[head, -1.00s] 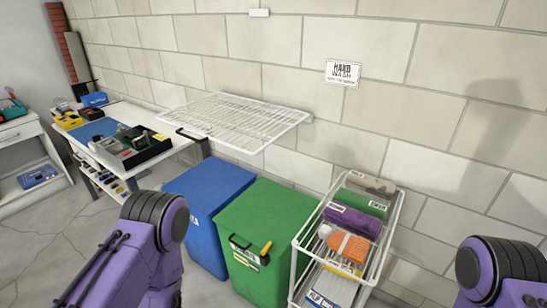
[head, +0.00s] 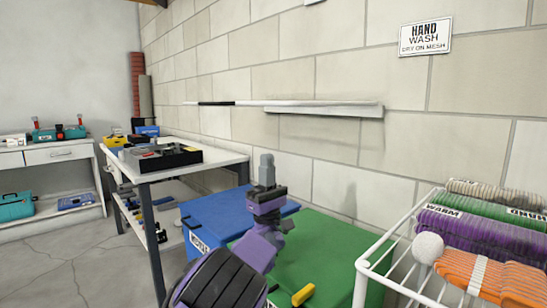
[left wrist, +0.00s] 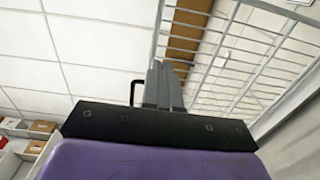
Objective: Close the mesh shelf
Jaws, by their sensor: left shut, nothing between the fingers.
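The white wire mesh shelf (head: 300,104) sticks out level from the wall and shows almost edge-on in the head view. Its black handle (head: 212,103) is on its front edge. My left gripper (head: 266,160) points up, shut and empty, below the shelf and apart from it in the head view. In the left wrist view, looking up, the shut fingers (left wrist: 163,85) stand by the near edge of the mesh (left wrist: 235,70). The handle (left wrist: 134,92) shows just left of them there. Touch with the mesh cannot be told. My right gripper is out of view.
A blue bin (head: 215,222) and a green bin (head: 345,248) stand beneath the shelf. A white wire rack (head: 372,262) with folded towels is at the right. A workbench (head: 215,157) stands at the left. A hand wash sign (head: 425,37) is on the wall.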

